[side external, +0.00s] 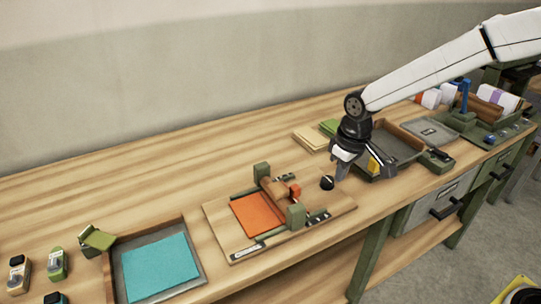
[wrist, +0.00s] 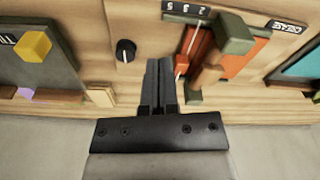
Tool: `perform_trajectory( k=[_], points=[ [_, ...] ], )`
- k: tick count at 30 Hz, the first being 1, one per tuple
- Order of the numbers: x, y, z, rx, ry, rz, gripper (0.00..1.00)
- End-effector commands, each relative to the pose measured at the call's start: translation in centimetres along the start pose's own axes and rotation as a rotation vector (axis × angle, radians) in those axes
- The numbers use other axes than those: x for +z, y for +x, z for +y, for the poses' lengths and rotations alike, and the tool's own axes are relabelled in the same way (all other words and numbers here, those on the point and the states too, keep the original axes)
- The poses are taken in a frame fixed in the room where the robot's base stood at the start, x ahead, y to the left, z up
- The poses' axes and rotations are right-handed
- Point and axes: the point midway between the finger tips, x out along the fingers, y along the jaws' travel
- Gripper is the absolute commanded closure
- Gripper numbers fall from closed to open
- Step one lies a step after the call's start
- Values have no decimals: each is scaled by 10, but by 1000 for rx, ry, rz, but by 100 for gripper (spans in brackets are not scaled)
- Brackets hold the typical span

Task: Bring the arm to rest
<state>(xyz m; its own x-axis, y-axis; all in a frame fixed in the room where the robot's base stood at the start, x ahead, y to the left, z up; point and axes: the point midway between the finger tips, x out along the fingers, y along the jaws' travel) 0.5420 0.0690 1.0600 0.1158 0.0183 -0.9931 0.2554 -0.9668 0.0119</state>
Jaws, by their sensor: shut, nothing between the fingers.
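My gripper (side external: 343,168) hangs over the wooden bench (side external: 150,190), just right of the creasing board (side external: 225,222). Its fingers are together with nothing between them, and they also show in the wrist view (wrist: 159,75). In the side external view the fingertips are small, near a black knob (side external: 327,183). The knob also shows in the wrist view (wrist: 126,51), left of the fingers. The creasing board holds an orange sheet (side external: 257,214) between green posts. I cannot tell the exact height of the fingers above the bench.
A teal sheet (side external: 155,267) lies in a tray at the front left, by small stampers (side external: 57,263). Behind my gripper is a grey tray (side external: 405,147) with a yellow block (side external: 375,165). Paper rolls (side external: 432,98) stand at the right. The back left of the bench is clear.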

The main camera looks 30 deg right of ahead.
Motion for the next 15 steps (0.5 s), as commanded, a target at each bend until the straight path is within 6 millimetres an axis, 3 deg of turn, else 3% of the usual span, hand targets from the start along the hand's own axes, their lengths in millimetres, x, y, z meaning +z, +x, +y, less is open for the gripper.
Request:
perform_trajectory(
  k=[15],
  points=[
    [129, 4, 27, 26, 205, 89, 100]
  ],
)
